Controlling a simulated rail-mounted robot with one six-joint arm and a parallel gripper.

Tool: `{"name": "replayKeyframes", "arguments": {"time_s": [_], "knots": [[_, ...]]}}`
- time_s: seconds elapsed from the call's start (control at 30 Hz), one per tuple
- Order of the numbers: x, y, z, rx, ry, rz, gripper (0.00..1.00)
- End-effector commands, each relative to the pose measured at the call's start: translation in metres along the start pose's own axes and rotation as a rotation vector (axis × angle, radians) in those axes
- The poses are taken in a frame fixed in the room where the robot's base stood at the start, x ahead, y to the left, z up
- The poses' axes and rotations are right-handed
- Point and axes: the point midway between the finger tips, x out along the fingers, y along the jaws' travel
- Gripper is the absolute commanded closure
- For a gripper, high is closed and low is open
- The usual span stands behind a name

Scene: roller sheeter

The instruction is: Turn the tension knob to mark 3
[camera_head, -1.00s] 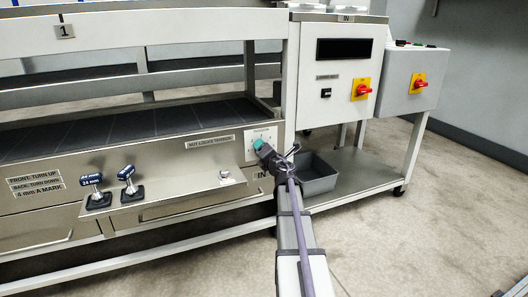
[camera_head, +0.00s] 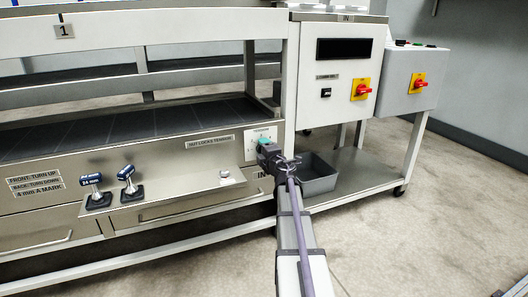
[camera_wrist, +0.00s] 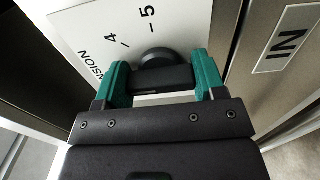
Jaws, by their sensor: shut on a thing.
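The tension knob (camera_wrist: 163,58) is black and sits on a white scale plate (camera_wrist: 105,35) in the wrist view. The marks 4 and 5 and part of the word TENSION show on the plate. My gripper (camera_wrist: 160,80) has green fingers, one on each side of the knob's dark grip bar, and is shut on it. The body of my gripper hides the lower part of the plate, and I see neither mark 3 nor a pointer. In the head view my gripper (camera_head: 264,143) is at the plate (camera_head: 262,132), and the knob is hidden there.
A metal shelf (camera_head: 190,185) with two blue-topped handles (camera_head: 91,180) (camera_head: 126,174) and a nut (camera_head: 226,174) lies left of my gripper. A grey bin (camera_head: 320,181) stands to the right. An IN label (camera_wrist: 287,40) is beside the plate. Red switches (camera_head: 362,89) are farther right.

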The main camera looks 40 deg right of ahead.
Motion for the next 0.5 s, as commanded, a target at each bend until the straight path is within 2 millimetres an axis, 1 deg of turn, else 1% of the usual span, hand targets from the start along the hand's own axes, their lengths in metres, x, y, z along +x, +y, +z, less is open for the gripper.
{"name": "replayKeyframes", "arguments": {"time_s": [0.37, 0.4, 0.5], "knots": [[-0.0004, -0.0001, -0.0001, 0.006, 0.0, 0.0, 0.6], [-0.0005, -0.0001, -0.0001, 0.005, 0.0, 0.0, 0.35], [-0.0004, -0.0001, -0.0001, 0.005, 0.0, 0.0, 0.26]]}}
